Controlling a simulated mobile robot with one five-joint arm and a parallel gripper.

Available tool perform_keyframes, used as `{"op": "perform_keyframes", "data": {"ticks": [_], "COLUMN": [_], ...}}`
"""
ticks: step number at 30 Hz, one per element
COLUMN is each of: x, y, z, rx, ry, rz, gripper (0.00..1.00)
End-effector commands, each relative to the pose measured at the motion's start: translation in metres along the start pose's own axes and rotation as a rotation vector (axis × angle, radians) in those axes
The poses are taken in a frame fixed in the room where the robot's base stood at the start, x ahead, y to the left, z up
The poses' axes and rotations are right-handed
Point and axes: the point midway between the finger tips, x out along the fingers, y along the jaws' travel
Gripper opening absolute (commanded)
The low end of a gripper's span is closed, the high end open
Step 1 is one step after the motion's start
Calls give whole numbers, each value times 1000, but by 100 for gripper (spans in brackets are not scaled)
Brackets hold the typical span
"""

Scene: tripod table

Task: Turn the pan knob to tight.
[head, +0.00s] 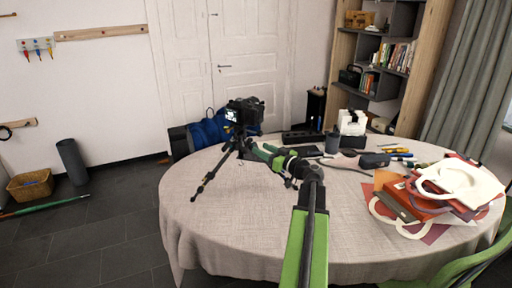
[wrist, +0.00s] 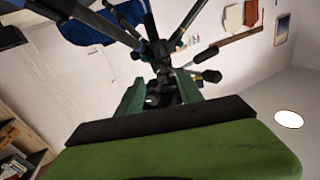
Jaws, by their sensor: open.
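A small black tripod (head: 222,168) stands on the round table with a black camera (head: 244,111) on top. My gripper (head: 262,152) reaches in from the right, close beside the tripod below the camera. In the wrist view, which looks upside down, the tripod's dark head and legs fill the middle. My open green jaws (wrist: 163,95) show there with dark tripod parts between or just beyond them; contact cannot be told. Two dark knob-like ends (wrist: 208,54) (wrist: 211,76) stick out right of the jaws. Which one is the pan knob is unclear.
The cloth-covered table (head: 225,222) is clear at its front left. Red and white bags (head: 440,190) are piled at the right. Tools, a dark cup (head: 332,143) and a black case (head: 374,160) lie behind my arm. A blue bag (head: 208,130) is beyond the table.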

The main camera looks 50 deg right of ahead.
Motion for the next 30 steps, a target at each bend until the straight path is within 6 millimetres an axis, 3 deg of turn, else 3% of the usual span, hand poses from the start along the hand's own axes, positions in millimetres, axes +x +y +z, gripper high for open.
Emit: {"op": "perform_keyframes", "data": {"ticks": [1, 6, 13, 18, 30], "x": [-18, -66, -111, -123, -122], "y": [-2, -2, -1, -1, 0], "z": [0, 0, 0, 0, 6], "rx": [0, 0, 0, 0, 23], "ry": [0, 0, 0, 0, -24], "rz": [4, 4, 1, -2, -2], "gripper": [43, 43, 43, 43, 43]}}
